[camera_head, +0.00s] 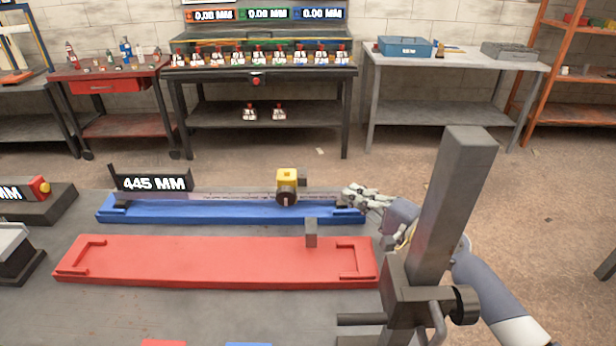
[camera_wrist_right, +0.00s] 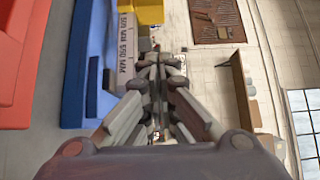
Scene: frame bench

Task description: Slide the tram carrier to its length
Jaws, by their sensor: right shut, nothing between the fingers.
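The yellow tram carrier (camera_head: 287,181) sits on the long blue rail (camera_head: 240,213), right of its middle. A dark round knob is on its front face. A pale ruler strip runs along the rail. My right gripper (camera_head: 353,197) is shut and empty at the rail's right end, to the right of the carrier and apart from it. In the right wrist view the closed fingers (camera_wrist_right: 158,68) lie beside the ruler (camera_wrist_right: 127,45), with a yellow part (camera_wrist_right: 149,12) beyond them. A dark sign (camera_head: 153,184) behind the rail reads 445 MM. My left gripper is not in view.
A red tray (camera_head: 215,262) with a grey upright block (camera_head: 311,233) lies in front of the rail. A tall grey post with a clamp (camera_head: 440,215) stands at the right, before my right arm. Side tables and shelves stand farther back.

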